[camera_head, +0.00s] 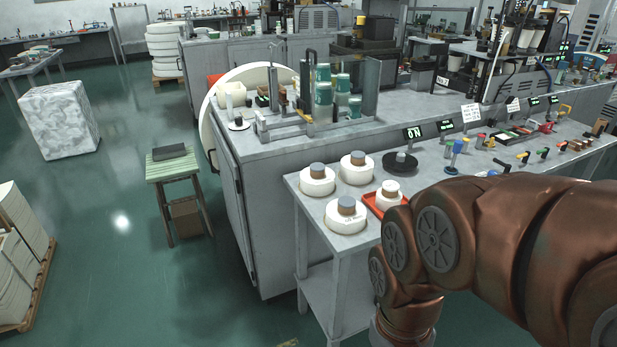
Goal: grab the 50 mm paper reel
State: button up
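Three white paper reels with grey cores stand on the left end of the grey side table: one at the left (317,187), one at the back (356,175) and one at the front (346,223). The front reel has small print that I cannot read, so I cannot tell which reel is 50 mm. My copper-coloured arm reaches in from the right and bends down in front of the table. My gripper is below the picture edge and hidden.
Coloured tools and displays line the table to the right. A large machine bench (262,150) borders the table's back. A green stool (172,168) stands left on open floor.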

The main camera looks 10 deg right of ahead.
aim_at(316, 180)
jog(key=u, duration=0.25)
jog(key=i, duration=1.1)
jog(key=u, duration=0.25)
